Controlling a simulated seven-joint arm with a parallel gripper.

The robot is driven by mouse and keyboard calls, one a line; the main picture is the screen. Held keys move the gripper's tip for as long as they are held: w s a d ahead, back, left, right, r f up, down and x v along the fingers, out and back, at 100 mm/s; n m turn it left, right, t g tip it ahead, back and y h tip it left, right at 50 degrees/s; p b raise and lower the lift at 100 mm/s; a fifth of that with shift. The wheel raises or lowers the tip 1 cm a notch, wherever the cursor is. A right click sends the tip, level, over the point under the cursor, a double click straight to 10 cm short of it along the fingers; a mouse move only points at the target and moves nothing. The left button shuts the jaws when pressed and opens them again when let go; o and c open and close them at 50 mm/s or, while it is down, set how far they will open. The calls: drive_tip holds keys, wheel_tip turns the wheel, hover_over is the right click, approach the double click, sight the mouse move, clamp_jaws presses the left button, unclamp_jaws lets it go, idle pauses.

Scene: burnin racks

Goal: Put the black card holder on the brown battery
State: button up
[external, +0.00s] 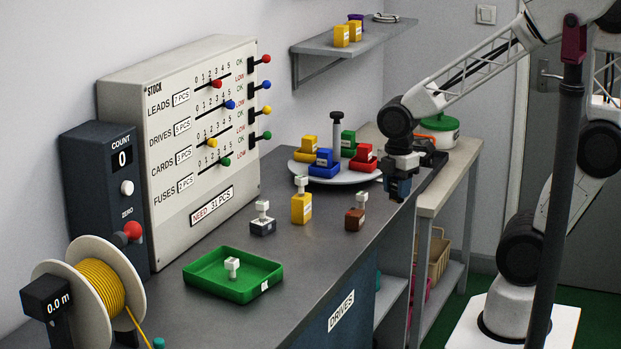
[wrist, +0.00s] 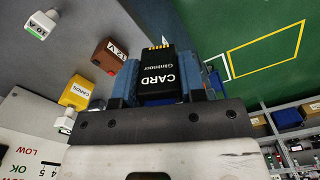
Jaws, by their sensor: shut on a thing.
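My gripper (external: 400,187) hangs near the bench's right edge in the external view. In the wrist view its blue fingers are shut on the black card holder (wrist: 160,78), marked CARD, with gold contacts at its far end. The holder is hard to make out in the external view.
A round tray (external: 300,172) of coloured blocks is behind. A green tray (external: 205,283) lies nearer.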

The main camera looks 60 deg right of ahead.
drive_tip(key=shift+w+a+f, duration=0.1)
drive_tip(key=shift+w+f, duration=0.05)
drive_tip(key=shift+w, duration=1.65)
drive_tip(key=shift+w+f, duration=0.2)
drive_tip(key=shift+w, duration=1.6)
drive_tip(key=shift+w+a+f, duration=0.1)
drive_tip(key=shift+w+f, duration=0.05)
drive_tip(key=shift+w, duration=1.65)
drive_tip(key=shift+f, duration=0.1)
drive_tip(key=shift+f, duration=1.65)
drive_tip(key=shift+f, duration=0.15)
drive_tip(key=o, duration=0.9)
wheel_tip(320, 180, up, 12)
drive_tip(key=shift+r, duration=0.2)
